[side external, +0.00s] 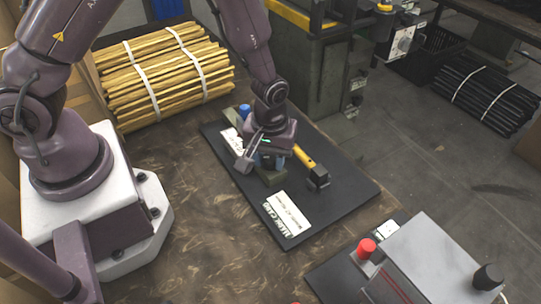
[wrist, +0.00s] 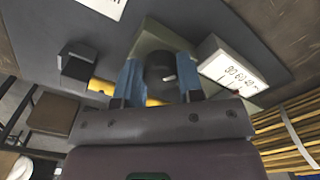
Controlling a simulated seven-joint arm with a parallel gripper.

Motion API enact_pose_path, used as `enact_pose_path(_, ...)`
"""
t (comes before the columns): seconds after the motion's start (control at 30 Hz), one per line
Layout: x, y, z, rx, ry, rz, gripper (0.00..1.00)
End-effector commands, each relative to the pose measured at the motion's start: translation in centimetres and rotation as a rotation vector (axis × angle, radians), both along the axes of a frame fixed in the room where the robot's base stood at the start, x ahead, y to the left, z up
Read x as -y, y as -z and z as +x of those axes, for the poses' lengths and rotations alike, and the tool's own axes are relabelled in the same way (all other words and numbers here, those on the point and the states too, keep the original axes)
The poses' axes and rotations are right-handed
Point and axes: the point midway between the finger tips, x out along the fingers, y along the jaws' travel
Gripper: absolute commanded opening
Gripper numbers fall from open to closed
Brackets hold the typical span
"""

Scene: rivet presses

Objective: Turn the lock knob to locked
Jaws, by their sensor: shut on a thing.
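My gripper (side external: 267,161) is low over the black board, at a green fixture (side external: 271,179). In the wrist view, its two blue fingertips (wrist: 160,78) stand on either side of a dark round knob (wrist: 157,62) with a short pale mark, and are shut on it. The knob sits on a grey-green base (wrist: 148,40). In the side view, the gripper hides the knob. I cannot read a locked or unlocked position from the mark.
A yellow-handled hammer (side external: 317,178) lies close to my gripper's right. A white scale box (wrist: 232,66) stands by the knob. A blue cap (side external: 244,111) is behind.

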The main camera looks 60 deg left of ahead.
Motion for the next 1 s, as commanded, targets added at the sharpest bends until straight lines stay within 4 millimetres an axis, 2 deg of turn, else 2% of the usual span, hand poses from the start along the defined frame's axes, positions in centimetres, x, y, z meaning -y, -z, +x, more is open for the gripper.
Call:
enact_pose_path(0.7, -0.26, -0.1, -0.08, 0.001, 0.675, -0.001, 0.11)
enact_pose_path(1.0, -0.35, -0.11, -0.08, 0.0, 0.892, 0.0, 0.11)
